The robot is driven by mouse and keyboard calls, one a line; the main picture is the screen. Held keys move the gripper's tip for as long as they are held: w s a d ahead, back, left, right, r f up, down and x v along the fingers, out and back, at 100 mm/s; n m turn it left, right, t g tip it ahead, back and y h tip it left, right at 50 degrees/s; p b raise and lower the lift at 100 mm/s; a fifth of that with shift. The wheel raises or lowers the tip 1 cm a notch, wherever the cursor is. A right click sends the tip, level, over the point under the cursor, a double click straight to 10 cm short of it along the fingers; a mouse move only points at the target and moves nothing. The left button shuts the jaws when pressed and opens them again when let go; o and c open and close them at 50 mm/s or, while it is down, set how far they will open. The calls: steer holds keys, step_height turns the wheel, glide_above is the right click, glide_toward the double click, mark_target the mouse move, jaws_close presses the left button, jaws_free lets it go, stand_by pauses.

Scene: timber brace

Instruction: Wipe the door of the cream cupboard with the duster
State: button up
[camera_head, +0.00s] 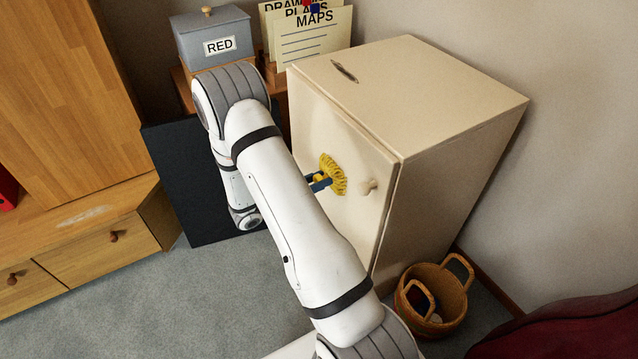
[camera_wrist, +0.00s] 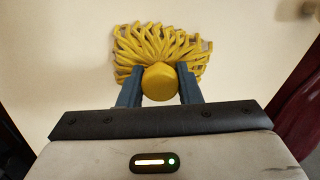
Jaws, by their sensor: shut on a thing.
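The cream cupboard (camera_head: 440,150) stands in the corner, its door (camera_head: 335,135) facing left and looking shut, with a round knob (camera_head: 368,187) near its right edge. My gripper (camera_head: 320,181) is in front of the door, left of the knob. It is shut on the yellow duster (camera_head: 333,175). In the wrist view my gripper (camera_wrist: 160,86) has a blue finger on each side of the duster's round yellow end, and the duster's strands (camera_wrist: 160,45) fan out against the door (camera_wrist: 60,50). The strands look to be touching the door. The knob (camera_wrist: 306,8) is at the upper right.
A wicker basket (camera_head: 435,298) stands on the floor by the cupboard's front right. A grey box marked RED (camera_head: 213,40) and a holder of cards (camera_head: 315,38) stand behind my arm. A dark panel (camera_head: 185,175) and wooden drawers (camera_head: 105,238) are at the left.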

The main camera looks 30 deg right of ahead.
steer(key=shift+d, duration=0.1)
steer(key=shift+a, duration=3.05)
steer(key=shift+s+a+p, duration=0.1)
steer(key=shift+a+p, duration=0.4)
steer(key=shift+a, duration=1)
